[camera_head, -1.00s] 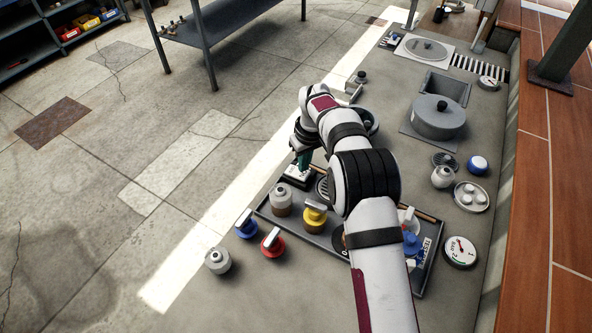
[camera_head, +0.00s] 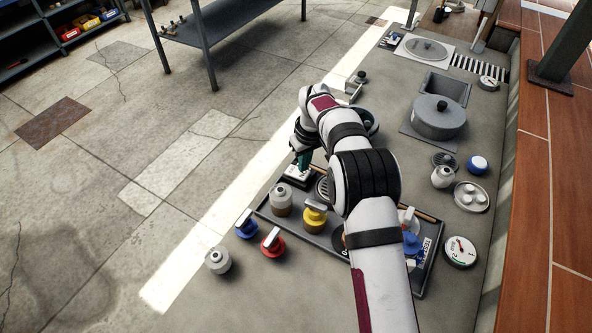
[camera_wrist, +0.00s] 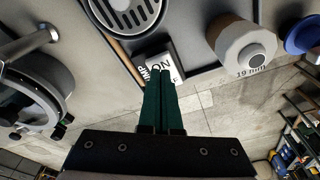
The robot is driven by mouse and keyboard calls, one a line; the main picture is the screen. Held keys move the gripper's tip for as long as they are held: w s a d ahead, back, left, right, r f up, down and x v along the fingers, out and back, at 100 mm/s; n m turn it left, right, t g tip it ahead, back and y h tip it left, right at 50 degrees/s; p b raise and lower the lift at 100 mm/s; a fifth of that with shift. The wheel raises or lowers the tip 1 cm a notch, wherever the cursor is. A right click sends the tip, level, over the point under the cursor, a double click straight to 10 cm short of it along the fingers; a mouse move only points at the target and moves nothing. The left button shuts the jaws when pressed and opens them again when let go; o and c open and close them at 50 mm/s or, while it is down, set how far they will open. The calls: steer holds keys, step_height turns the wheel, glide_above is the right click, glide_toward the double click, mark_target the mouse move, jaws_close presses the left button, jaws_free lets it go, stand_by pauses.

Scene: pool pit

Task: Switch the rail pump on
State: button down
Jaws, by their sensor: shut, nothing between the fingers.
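The rail pump switch is a small white piece on a dark base (camera_head: 296,181), at the left edge of the deck in the head view. In the wrist view its white face (camera_wrist: 172,69) carries black lettering that includes "ON". My gripper (camera_head: 304,166) points down at the switch with its green fingers closed together and empty. In the wrist view the fingertips (camera_wrist: 159,71) overlap the lettered face and hide part of it. I cannot tell whether they touch it or which way the switch is set.
Red (camera_head: 272,243) and blue (camera_head: 246,226) valves are nearer the front. A round grate (camera_wrist: 130,12) lies beside the switch. Open floor (camera_head: 120,240) is on the left.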

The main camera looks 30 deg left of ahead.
mark_target(305, 174)
steer(key=shift+f, duration=0.95)
stand_by(0.4)
step_height(305, 174, up, 7)
steer(key=shift+f, duration=0.2)
steer(key=shift+r, duration=0.2)
stand_by(0.3)
steer(key=shift+d+r, duration=0.1)
steer(key=s+d+r+m, duration=0.2)
steer(key=d+r+m, duration=0.1)
steer(key=d+r, duration=0.3)
steer(key=s+d+r+m, duration=0.25)
steer(key=d+r, duration=0.25)
steer(key=d, duration=0.4)
steer(key=s+d+r+m, duration=0.3)
steer(key=s+d+m, duration=0.3)
steer(key=s+d, duration=0.5)
steer(key=s+d+f+m, duration=0.2)
steer(key=s+d+m, duration=0.1)
steer(key=s, duration=0.5)
steer(key=s+d+f+m+g, duration=0.1)
steer(key=s+d+m, duration=0.2)
steer(key=s, duration=0.5)
steer(key=shift+s+f, duration=0.15)
steer(key=shift+f, duration=0.2)
